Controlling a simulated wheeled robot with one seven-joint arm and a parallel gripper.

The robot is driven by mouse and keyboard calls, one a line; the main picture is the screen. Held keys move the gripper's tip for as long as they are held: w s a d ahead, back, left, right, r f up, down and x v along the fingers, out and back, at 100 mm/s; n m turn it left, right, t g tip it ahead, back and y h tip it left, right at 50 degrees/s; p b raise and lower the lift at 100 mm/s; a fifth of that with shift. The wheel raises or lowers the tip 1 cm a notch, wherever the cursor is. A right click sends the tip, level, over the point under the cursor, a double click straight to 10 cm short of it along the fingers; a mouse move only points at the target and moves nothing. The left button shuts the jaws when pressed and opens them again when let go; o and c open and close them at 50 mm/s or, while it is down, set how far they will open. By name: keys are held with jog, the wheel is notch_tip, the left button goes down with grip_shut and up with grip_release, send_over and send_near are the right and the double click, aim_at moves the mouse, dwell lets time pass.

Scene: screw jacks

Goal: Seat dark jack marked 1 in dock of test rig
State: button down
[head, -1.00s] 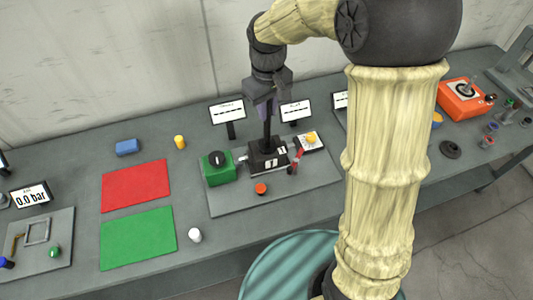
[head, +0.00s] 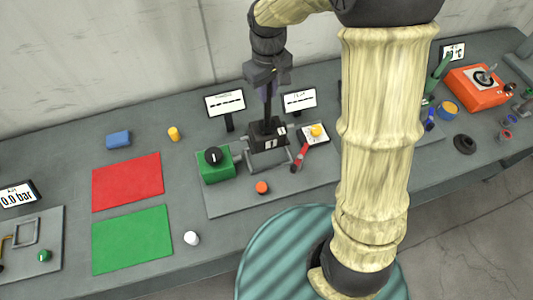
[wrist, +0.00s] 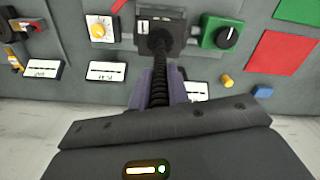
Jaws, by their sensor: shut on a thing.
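My gripper (head: 267,92) is shut on the upright threaded screw of the dark jack (head: 266,132). The jack has a dark block body with small white labels; their marks are too small to read. In the wrist view, the purple fingers of my gripper (wrist: 159,88) clasp the screw, with the jack body (wrist: 160,36) beyond. The grey dock frame (head: 286,163) of the test rig (head: 230,204) shows under the jack. The jack appears raised above the dock, overlapping its back part in the picture; the exact gap is hard to tell.
A green box with a black knob (head: 216,165) stands left of the dock. A red lever (head: 299,157) and a white unit with a yellow knob (head: 316,131) stand right. An orange-red button (head: 262,187) lies in front. Two display panels (head: 225,103) stand behind.

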jog(key=p, duration=0.2)
send_near(268, 127)
jog(key=shift+w+f, duration=0.3)
jog(key=shift+f, duration=0.2)
jog(key=shift+f+p, duration=0.55)
jog(key=shift+f, duration=1.55)
jog(key=c, duration=1.6)
grip_release()
jog(key=shift+s+f, duration=0.1)
jog(key=shift+o, duration=1.3)
jog(key=shift+s, duration=0.15)
